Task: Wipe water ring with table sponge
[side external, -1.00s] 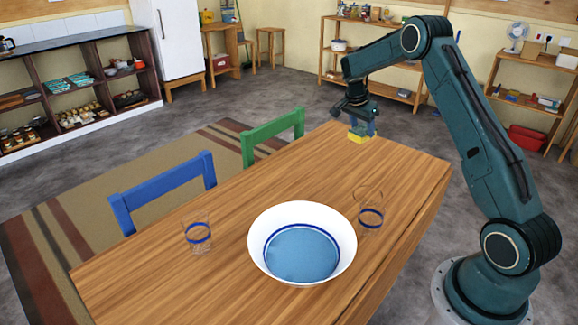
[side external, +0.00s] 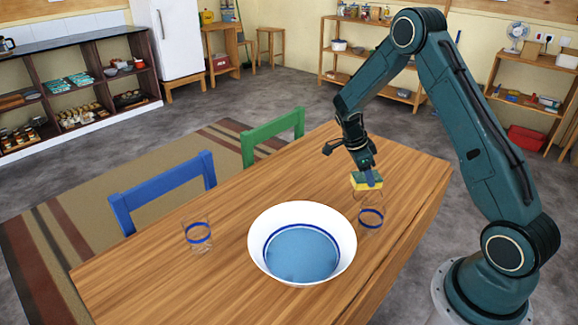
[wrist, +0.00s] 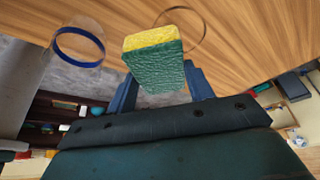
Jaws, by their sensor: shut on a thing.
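My gripper (side external: 368,176) is shut on a yellow and green sponge (side external: 364,183), near the right part of the wooden table. In the wrist view the sponge (wrist: 153,58) sits between the blue fingers (wrist: 162,88). A thin dark water ring (wrist: 202,27) shows on the wood just beyond the sponge, which hides part of it. I cannot make out the ring in the side external view. I cannot tell whether the sponge touches the table.
A clear glass with a blue band (side external: 371,217) stands close to the sponge; it also shows in the wrist view (wrist: 80,45). A large white and blue bowl (side external: 338,226) and another banded glass (side external: 198,235) stand farther left. The table's (side external: 270,190) far part is clear.

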